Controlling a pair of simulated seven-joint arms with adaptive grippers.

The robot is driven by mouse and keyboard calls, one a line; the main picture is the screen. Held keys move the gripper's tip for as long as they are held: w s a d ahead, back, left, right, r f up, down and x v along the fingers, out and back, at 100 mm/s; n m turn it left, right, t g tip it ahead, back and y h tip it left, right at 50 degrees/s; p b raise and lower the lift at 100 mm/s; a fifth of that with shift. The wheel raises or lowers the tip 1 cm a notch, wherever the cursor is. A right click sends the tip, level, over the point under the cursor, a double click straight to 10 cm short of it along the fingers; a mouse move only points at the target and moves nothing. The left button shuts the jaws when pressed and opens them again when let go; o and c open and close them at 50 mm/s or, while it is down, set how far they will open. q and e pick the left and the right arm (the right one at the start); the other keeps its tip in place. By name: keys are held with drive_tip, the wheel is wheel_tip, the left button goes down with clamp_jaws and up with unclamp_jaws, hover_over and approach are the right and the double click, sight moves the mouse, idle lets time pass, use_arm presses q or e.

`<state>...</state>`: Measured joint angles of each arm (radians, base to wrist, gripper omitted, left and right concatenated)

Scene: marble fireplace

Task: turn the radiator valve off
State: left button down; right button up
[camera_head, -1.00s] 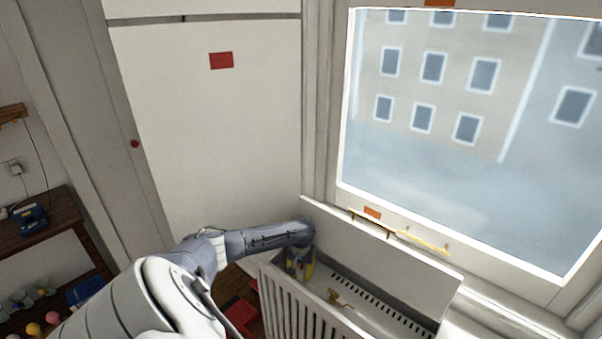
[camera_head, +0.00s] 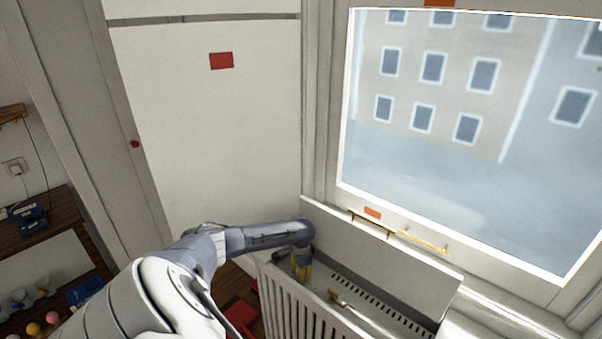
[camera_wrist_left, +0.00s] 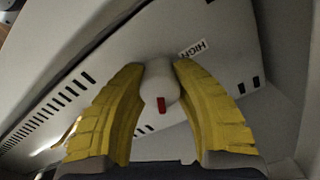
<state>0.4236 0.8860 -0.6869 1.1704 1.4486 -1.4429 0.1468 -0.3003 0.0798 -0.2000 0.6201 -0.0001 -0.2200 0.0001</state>
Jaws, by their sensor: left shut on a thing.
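The radiator valve knob (camera_wrist_left: 158,88) is white with a red mark and shows in the left wrist view, beside a small label (camera_wrist_left: 193,48) reading "HIGH". My left gripper (camera_wrist_left: 160,70) has its two yellow fingers closed on either side of the knob. In the head view my left gripper (camera_head: 302,272) reaches down into the left end of the radiator (camera_head: 290,310), and the knob is hidden there. My right gripper is out of view.
The radiator's raised lid (camera_head: 385,250) stands behind the gripper, below the window (camera_head: 450,190). A small brass-coloured piece (camera_head: 340,298) sits on the radiator to the right. A white panel (camera_head: 215,130) rises behind my arm.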

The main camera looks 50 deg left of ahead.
use_arm(q)
drive_tip(key=m, duration=0.6)
drive_tip(key=shift+s+f+m, duration=0.15)
drive_tip(key=shift+s+m, duration=0.05)
drive_tip(key=shift+m, duration=0.1)
drive_tip(key=m, duration=0.5)
drive_tip(key=shift+a+m, duration=0.1)
drive_tip(key=shift+m, duration=0.3)
drive_tip(key=c, duration=0.9)
unclamp_jaws()
drive_tip(key=shift+w, duration=0.15)
drive_tip(key=shift+r, duration=0.2)
drive_tip(key=shift+w+r, duration=0.1)
drive_tip(key=shift+r, duration=0.45)
wheel_tip(320, 180, up, 11)
drive_tip(key=shift+f, duration=0.1)
